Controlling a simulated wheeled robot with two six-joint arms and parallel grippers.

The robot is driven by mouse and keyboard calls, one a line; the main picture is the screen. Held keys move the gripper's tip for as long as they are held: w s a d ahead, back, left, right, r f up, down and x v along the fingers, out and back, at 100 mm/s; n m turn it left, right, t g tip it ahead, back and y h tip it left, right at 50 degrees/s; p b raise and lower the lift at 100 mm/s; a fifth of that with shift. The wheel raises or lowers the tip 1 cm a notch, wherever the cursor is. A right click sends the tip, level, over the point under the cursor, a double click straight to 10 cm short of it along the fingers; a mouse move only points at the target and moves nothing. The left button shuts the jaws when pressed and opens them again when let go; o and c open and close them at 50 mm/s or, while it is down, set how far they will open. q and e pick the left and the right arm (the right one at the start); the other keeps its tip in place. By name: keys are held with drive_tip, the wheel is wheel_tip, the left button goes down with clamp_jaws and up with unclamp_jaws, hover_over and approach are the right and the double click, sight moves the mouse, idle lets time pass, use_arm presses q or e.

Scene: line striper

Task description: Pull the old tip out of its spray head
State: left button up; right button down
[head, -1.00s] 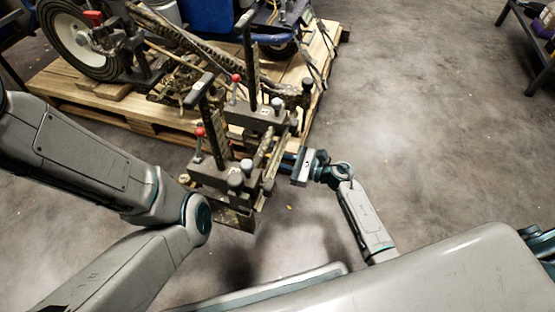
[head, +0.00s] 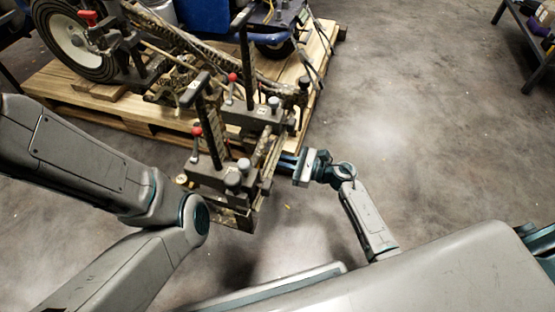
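The line striper's spray head assembly (head: 222,178) hangs off the front edge of the pallet, with dark clamps, grey knobs and red-knobbed levers. I cannot make out the old tip in the head view; it is too small or hidden. My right gripper (head: 287,161) reaches in from the right, beside the lower right side of the assembly. Its fingertips are partly hidden by the assembly's frame, so I cannot tell whether they are open, shut or touching anything.
The striper stands on a wooden pallet (head: 130,118), with a large wheel (head: 72,38) at the upper left. A small yellow fleck (head: 287,207) shows on the floor below the assembly. A dark shelf (head: 525,45) stands at the upper right. The concrete floor (head: 430,130) at right is clear.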

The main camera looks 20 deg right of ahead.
drive_tip(key=shift+s+d, duration=0.1)
drive_tip(key=shift+d, duration=0.05)
drive_tip(key=shift+b+v, duration=0.45)
drive_tip(key=shift+v, duration=1.75)
